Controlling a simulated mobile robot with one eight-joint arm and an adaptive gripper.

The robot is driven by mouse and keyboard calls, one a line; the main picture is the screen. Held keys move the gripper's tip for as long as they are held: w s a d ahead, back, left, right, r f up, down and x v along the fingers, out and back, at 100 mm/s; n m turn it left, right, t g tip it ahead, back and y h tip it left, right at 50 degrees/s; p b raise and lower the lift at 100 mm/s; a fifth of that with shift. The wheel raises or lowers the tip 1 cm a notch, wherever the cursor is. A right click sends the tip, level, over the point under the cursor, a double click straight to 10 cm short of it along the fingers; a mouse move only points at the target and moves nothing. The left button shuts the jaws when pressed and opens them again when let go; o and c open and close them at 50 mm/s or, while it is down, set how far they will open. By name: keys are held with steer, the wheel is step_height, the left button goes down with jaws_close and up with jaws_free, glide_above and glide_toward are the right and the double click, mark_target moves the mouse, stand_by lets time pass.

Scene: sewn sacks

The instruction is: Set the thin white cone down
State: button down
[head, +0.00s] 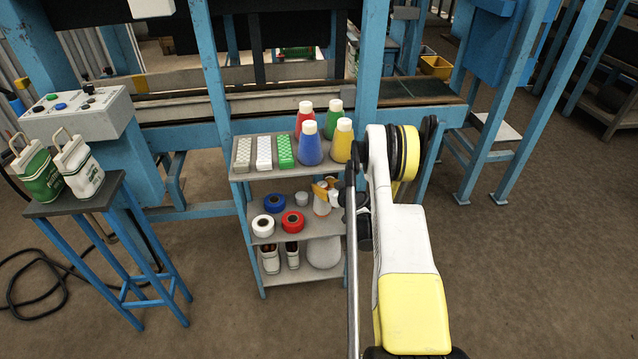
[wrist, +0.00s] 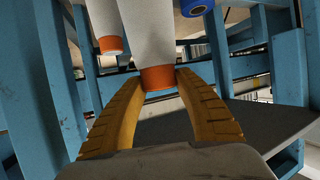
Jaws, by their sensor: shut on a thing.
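My gripper (wrist: 160,80) is shut on the thin white cone (wrist: 164,38), its yellow fingers on either side of the orange end. A second white cone (wrist: 103,18) with an orange end (wrist: 111,45) is just left of it in the wrist view. In the head view my gripper (head: 326,187) reaches into the middle level of the grey shelf unit (head: 297,235) from the right. A white cone (head: 321,206) shows at the fingers there; I cannot tell which of the two it is. Whether the held cone touches the shelf is hidden.
Blue (head: 274,204), white (head: 263,226) and red (head: 293,222) rolls stand left of the gripper. Red, green, blue (head: 311,150) and yellow (head: 342,143) cones stand on the top shelf close above. Blue posts (head: 210,80) flank the unit.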

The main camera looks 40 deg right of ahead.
steer(key=shift+s+d+f, duration=0.1)
steer(key=shift+d+f, duration=0.15)
steer(key=shift+f, duration=0.25)
steer(key=shift+f+b, duration=1.15)
steer(key=shift+f, duration=1.8)
steer(key=c, duration=0.8)
jaws_free()
steer(key=shift+c, duration=0.2)
step_height(320, 180, up, 10)
steer(key=shift+r, duration=0.1)
steer(key=shift+a, duration=0.1)
